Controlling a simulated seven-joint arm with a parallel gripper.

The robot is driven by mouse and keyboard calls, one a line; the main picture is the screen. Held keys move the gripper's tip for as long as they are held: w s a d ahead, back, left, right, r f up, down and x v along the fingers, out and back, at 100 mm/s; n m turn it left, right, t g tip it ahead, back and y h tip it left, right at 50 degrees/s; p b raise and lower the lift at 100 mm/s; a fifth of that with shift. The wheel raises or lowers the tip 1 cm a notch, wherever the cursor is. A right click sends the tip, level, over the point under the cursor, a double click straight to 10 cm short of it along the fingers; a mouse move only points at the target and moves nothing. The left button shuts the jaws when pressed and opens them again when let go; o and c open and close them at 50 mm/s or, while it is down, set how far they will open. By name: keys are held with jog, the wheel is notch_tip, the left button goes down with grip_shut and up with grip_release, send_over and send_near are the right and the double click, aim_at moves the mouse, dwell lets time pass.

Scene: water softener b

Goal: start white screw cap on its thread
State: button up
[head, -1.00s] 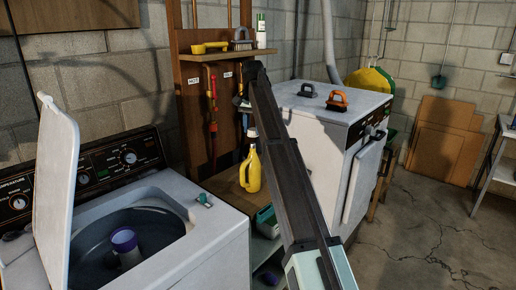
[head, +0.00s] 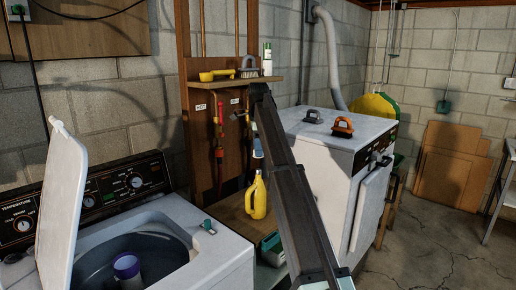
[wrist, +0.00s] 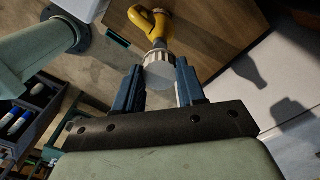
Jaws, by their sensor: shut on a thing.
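The white screw cap (wrist: 158,72) is held between the two blue fingers of my gripper (wrist: 160,90) in the wrist view, with its round top towards the camera. The yellow bottle (wrist: 152,24) lies just beyond the cap in that view, its neck end lined up with the cap. Whether the cap touches the thread cannot be told; the cap hides the mouth. In the head view the yellow bottle (head: 257,200) stands upright on a wooden surface. A blue finger of my gripper (head: 257,149) shows just above its top, partly behind my arm.
The open washer (head: 185,225) stands at the left, its lid raised. A white appliance (head: 325,160) with two brushes on top stands close to the right of my arm. A wooden shelf (head: 225,87) with a yellow scoop is above the bottle. A green container (head: 271,248) is below.

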aim_at(258, 170)
dwell(0.4)
jog(key=shift+f, duration=2.25)
jog(key=shift+f, duration=1.25)
jog(key=m, duration=1.1)
jog(key=shift+m, duration=0.4)
jog(key=m, duration=0.3)
jog(key=shift+m, duration=0.4)
jog(key=o, duration=0.9)
